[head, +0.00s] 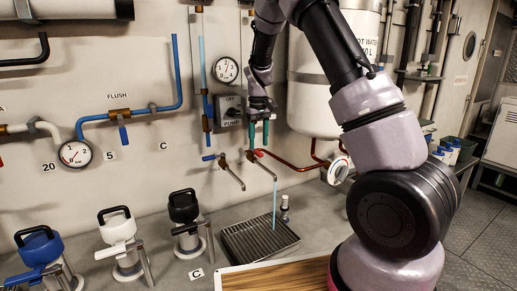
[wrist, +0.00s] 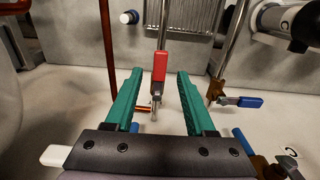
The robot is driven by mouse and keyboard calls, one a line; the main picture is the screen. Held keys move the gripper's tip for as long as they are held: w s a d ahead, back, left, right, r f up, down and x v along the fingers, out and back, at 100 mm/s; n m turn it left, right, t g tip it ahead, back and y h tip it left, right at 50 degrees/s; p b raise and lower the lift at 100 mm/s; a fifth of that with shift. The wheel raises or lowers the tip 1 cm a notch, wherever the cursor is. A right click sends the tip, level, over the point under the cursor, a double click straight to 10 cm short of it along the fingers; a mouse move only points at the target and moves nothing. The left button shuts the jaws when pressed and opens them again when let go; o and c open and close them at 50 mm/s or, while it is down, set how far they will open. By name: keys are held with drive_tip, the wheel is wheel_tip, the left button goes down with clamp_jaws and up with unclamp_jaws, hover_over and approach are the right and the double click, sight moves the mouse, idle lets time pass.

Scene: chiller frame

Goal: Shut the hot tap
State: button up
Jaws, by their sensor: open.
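The hot tap has a small red lever (head: 258,153) and a thin metal spout. A pale blue stream of water (head: 274,203) falls from its spout into the drip tray (head: 232,246). My gripper (head: 258,145) points down at this tap with its teal fingers apart and empty. In the wrist view the red lever (wrist: 159,66) appears between the two open fingertips of my gripper (wrist: 160,74), with a gap on each side. I cannot tell whether the fingertips reach down to its level.
A blue-handled tap (head: 209,157) stands left of the hot tap; its blue handle (wrist: 245,101) is at right in the wrist view. A dark switch box (head: 230,111) and a gauge (head: 227,69) are close by on the wall. A white boiler (head: 312,105) stands to the right.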

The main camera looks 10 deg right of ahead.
sight(259, 152)
drive_tip(key=shift+f, duration=1.6)
drive_tip(key=shift+c, duration=0.3)
clamp_jaws()
